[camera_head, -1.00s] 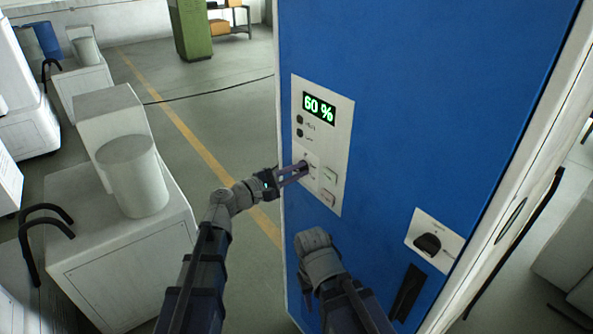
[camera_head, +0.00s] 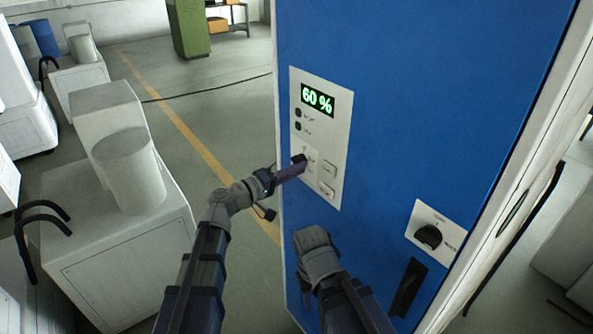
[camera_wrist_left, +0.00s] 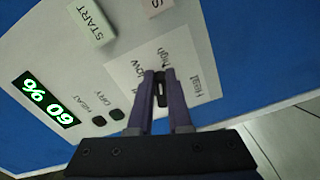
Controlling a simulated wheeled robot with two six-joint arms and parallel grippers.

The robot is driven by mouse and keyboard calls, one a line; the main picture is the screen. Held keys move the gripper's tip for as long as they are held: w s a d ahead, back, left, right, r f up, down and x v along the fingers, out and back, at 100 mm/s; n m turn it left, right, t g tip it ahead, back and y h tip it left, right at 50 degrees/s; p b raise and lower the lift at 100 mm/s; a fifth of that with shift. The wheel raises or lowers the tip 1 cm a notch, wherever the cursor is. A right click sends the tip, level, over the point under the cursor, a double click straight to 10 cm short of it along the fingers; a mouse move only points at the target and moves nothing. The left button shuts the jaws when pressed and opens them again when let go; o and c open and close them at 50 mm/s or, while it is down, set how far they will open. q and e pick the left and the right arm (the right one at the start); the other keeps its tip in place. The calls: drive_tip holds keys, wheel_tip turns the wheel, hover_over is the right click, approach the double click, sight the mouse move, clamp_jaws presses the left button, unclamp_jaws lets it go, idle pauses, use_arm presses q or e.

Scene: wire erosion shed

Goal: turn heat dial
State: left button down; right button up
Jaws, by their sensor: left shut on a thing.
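The heat dial (camera_wrist_left: 161,93) is a small dark knob on a white label with the words Heat, low and high. My left gripper (camera_head: 298,165) is at this dial on the white control panel (camera_head: 339,112). In the left wrist view its two purple fingers (camera_wrist_left: 160,80) are closed on the dial, one on each side. In the head view the fingers show nearly edge-on and hide most of the dial. The green display (camera_head: 317,99) reads 60 %. My right arm shows low in front of the cabinet, but its gripper fingers are not visible.
The panel is on a tall blue cabinet (camera_head: 420,90). A black rotary switch (camera_head: 428,237) is lower right. A white machine with a cylinder (camera_head: 130,172) stands left. Floor between is clear.

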use_arm(q)
drive_tip(key=shift+w+f+m, duration=0.1)
drive_tip(key=shift+w+m, duration=0.05)
drive_tip(key=shift+m, duration=0.75)
drive_tip(key=c, duration=0.8)
unclamp_jaws()
drive_tip(key=shift+c, duration=0.2)
drive_tip(key=v, duration=0.7)
drive_tip(key=shift+a, duration=0.3)
drive_tip(key=shift+f, duration=0.1)
